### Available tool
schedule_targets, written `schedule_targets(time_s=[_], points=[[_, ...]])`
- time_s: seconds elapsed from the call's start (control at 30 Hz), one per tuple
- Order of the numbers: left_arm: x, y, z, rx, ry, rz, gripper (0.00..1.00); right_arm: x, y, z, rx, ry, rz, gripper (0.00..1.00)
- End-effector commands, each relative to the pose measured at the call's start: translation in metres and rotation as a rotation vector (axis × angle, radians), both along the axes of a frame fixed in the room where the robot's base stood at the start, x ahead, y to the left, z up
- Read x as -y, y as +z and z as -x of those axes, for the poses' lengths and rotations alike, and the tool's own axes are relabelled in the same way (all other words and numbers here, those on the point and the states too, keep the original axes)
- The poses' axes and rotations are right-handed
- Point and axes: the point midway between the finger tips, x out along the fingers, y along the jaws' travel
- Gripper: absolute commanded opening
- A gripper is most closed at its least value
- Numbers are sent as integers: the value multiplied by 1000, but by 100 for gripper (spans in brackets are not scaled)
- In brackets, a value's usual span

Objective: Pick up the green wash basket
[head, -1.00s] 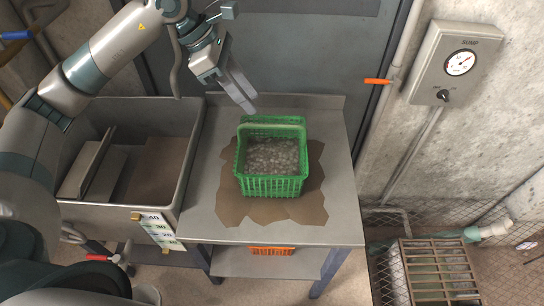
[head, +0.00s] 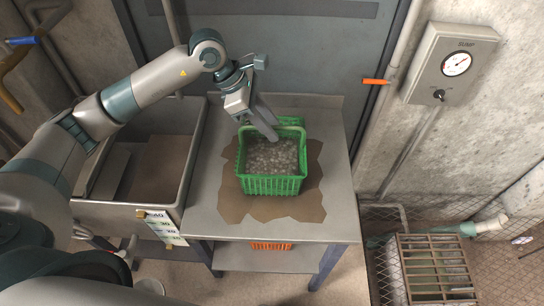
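The green wash basket (head: 272,186) stands upright on the steel table, full of grey gravel-like material. Its green handle (head: 290,121) runs along the far side. My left gripper (head: 271,134) reaches down from the upper left, with its fingers at the handle by the far rim. The fingers overlap in this view, so I cannot tell whether they are closed on the handle. My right gripper is not in view.
The steel table (head: 204,218) has a brown stain under the basket. A deep metal sink (head: 108,212) adjoins it on the left. An orange basket (head: 270,246) sits on the shelf below. A sump gauge box (head: 452,62) hangs on the right wall, above a slatted crate (head: 436,268).

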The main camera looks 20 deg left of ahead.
Motion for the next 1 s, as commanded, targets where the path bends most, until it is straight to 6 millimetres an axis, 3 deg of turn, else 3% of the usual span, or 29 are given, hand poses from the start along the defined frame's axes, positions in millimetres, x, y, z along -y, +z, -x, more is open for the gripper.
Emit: schedule_targets(time_s=[0.27,0.6,1.0], points=[[3,-3,0,-2,0,0,32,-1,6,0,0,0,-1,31],[21,-34,-3,-3,0,1,32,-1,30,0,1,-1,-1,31],[25,-45,-5,0,0,0,32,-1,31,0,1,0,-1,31]])
